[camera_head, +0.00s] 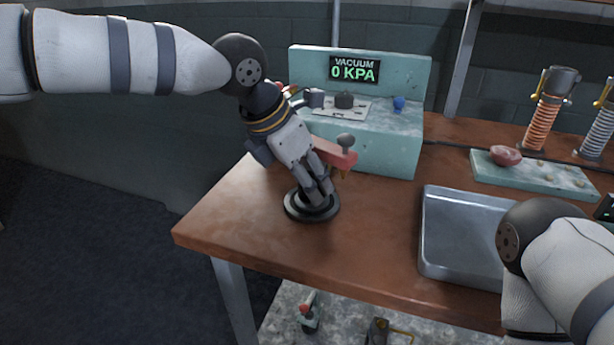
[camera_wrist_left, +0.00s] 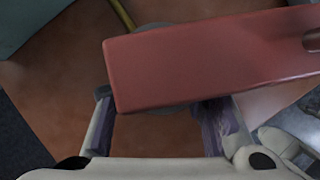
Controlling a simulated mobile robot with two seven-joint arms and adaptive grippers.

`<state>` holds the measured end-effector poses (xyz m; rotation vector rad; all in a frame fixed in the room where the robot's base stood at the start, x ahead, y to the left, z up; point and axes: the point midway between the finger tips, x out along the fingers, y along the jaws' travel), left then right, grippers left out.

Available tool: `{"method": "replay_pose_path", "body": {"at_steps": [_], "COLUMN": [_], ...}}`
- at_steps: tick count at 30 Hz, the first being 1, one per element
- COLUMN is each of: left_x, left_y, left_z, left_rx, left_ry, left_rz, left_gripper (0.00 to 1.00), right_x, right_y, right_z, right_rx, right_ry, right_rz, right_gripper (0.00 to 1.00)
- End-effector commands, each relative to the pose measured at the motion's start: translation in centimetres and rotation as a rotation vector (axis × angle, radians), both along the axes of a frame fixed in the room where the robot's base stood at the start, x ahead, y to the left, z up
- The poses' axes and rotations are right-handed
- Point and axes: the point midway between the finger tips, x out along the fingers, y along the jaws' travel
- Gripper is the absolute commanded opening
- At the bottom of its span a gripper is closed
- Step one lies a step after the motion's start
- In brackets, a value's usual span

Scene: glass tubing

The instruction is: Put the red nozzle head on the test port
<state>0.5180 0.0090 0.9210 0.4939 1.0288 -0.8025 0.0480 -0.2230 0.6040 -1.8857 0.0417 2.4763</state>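A red bar-shaped piece (camera_head: 336,153) with a grey knob and a small brass tip below it sits at the front of the vacuum unit (camera_head: 390,150). It fills much of the left wrist view (camera_wrist_left: 200,60). A rounded red piece (camera_head: 506,155) lies on a teal plate; I cannot tell which is the nozzle head. My left gripper (camera_head: 322,196) points down over a round black base (camera_head: 293,208), close beside the red bar. Its fingers (camera_wrist_left: 158,125) stand apart; the bar partly hides the space between them. The test port cannot be clearly made out. My right gripper is out of view.
A metal tray (camera_head: 450,262) lies right of the middle of the table. The teal plate (camera_head: 560,184) and upright coils (camera_head: 541,125) stand at the back right. The unit's display reads 0 KPA. Bare wood (camera_head: 370,255) lies between the black base and the tray.

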Motion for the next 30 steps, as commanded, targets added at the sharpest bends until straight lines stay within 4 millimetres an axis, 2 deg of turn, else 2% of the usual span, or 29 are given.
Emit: {"method": "replay_pose_path", "body": {"at_steps": [1,2,12,14,21,24,30], "left_x": [0.0,0.0,0.0,-0.2,-2.1,-2.7,-3.3], "left_y": [0.0,0.0,0.1,0.4,2.7,3.4,4.2], "left_z": [0.1,0.1,0.5,1.4,7.5,9.4,11.0], "left_rx": [0.000,0.000,-0.001,-0.001,-0.003,-0.002,-0.001], "left_ry": [0.000,0.000,-0.002,-0.004,-0.008,-0.006,-0.001], "left_rz": [0.000,0.000,0.000,0.001,0.002,0.000,-0.001], "left_gripper": [0.52,0.59,0.59,0.59,0.59,0.59,0.59], "right_x": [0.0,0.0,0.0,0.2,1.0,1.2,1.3], "right_y": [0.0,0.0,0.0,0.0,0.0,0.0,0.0], "right_z": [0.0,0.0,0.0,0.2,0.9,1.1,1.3], "right_rx": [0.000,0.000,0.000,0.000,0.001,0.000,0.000], "right_ry": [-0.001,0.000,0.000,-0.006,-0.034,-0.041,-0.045], "right_rz": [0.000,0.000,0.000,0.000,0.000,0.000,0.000], "right_gripper": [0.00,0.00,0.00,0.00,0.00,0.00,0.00]}}
